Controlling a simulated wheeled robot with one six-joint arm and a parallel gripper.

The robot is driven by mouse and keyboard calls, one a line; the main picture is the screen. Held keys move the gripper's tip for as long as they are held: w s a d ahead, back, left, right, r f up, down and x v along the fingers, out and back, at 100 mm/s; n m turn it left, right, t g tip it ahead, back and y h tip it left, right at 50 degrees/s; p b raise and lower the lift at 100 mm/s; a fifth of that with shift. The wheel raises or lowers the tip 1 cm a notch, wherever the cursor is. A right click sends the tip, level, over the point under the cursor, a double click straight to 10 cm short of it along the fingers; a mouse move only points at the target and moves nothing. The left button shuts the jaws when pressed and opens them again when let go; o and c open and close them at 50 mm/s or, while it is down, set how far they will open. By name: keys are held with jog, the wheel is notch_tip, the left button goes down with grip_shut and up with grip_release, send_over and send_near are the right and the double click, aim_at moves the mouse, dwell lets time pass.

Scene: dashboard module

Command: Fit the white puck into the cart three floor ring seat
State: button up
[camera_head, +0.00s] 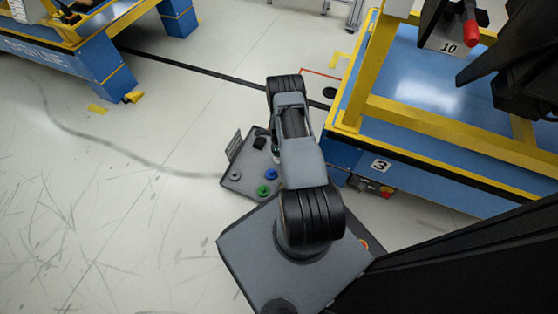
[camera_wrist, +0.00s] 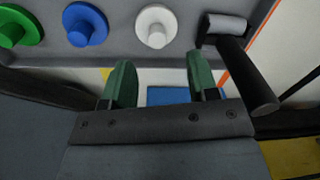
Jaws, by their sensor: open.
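The white puck (camera_wrist: 156,27) sits on a grey panel in the wrist view, at the top centre, with a raised knob at its middle. In the head view I cannot make it out clearly beside my arm. My gripper (camera_wrist: 160,78) is open and empty, its two green fingers apart, just short of the white puck in the picture.
A blue puck (camera_wrist: 85,25) and a green puck (camera_wrist: 18,27) sit left of the white one. A black handle-like part (camera_wrist: 240,60) stands to its right. Open floor lies left.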

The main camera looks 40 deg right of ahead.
jog(key=shift+f+b, duration=1.85)
jog(key=shift+f, duration=1.5)
jog(key=shift+r, duration=0.1)
jog(key=shift+c, duration=0.3)
grip_shut()
jog(key=shift+r, duration=0.1)
